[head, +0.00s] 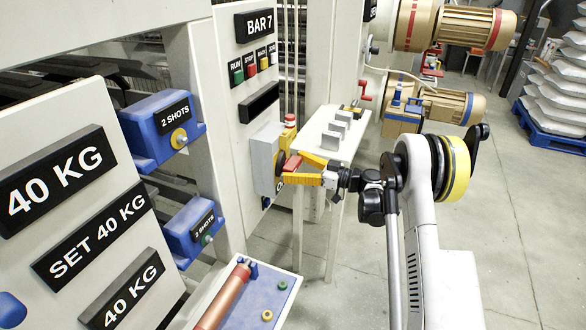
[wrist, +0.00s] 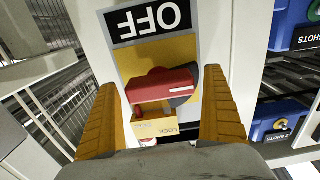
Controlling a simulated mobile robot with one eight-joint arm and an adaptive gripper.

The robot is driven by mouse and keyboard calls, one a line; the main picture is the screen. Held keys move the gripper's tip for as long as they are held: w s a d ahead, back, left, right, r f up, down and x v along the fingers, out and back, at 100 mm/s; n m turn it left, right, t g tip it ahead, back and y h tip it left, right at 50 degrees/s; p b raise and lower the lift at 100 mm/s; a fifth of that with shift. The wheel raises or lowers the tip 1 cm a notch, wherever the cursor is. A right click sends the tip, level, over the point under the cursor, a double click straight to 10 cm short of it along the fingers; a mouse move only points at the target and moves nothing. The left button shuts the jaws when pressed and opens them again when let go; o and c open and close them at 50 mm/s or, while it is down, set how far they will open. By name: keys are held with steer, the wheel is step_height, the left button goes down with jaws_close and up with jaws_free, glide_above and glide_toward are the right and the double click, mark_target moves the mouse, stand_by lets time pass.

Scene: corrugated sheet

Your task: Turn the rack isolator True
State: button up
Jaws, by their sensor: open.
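The rack isolator is a grey box (head: 263,160) on the side of the light panel, with a red handle (head: 291,164). In the wrist view the red handle (wrist: 160,86) lies nearly level across a yellow plate (wrist: 150,58), its right end slightly higher. A black label reading OFF (wrist: 148,21) shows upside down beyond it. A small yellow piece marked LOCK (wrist: 155,125) sits at the handle's near side. My gripper (head: 298,169) is open at the isolator. In the wrist view its yellow fingers (wrist: 162,90) stand left and right of the handle, with visible gaps.
Above the isolator are a black slot panel (head: 259,102) and the RUN and STOP buttons (head: 244,73) under BAR 7. A white stand (head: 330,155) with grey blocks is close behind my gripper. Blue boxes marked 2 SHOTS (head: 160,125) project at left. Open floor lies right.

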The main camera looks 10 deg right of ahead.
steer(key=c, duration=1.2)
